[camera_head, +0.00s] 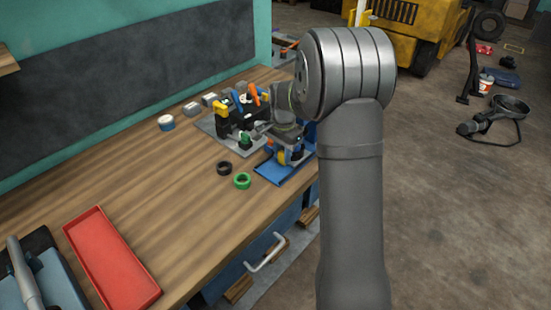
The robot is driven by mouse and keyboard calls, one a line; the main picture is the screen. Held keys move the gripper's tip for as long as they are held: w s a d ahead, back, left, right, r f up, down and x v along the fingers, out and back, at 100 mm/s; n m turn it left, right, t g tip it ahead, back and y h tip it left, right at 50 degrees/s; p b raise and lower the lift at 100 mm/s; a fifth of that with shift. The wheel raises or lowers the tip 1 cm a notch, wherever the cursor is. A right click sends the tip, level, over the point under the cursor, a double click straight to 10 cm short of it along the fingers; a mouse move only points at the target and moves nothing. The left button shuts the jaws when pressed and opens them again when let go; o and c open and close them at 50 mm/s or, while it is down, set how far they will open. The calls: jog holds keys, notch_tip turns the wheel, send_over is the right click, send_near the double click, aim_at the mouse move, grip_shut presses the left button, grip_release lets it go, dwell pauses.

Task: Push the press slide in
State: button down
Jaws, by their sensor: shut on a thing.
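The press fixture (228,118) is a dark block with yellow, blue and orange parts on a grey plate (208,125), at the far right part of the bench. Its slide is too small and too covered to pick out. My gripper (259,131) is low at the fixture's near right side, pointing left. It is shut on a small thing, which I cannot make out. A small green part (245,138) is close to the fingertips, and I cannot tell if they touch it.
A blue tray (271,172) with a yellow and blue part stands at the bench's right edge. A black ring (224,168) and a green ring (242,181) lie nearby. A round tub (166,123) is left. A red tray (110,257) lies front left. The bench middle is clear.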

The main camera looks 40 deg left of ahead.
jog(key=c, duration=1.1)
grip_release()
notch_tip(320, 180, up, 17)
jog(key=shift+r, duration=0.2)
jog(key=shift+s, duration=0.1)
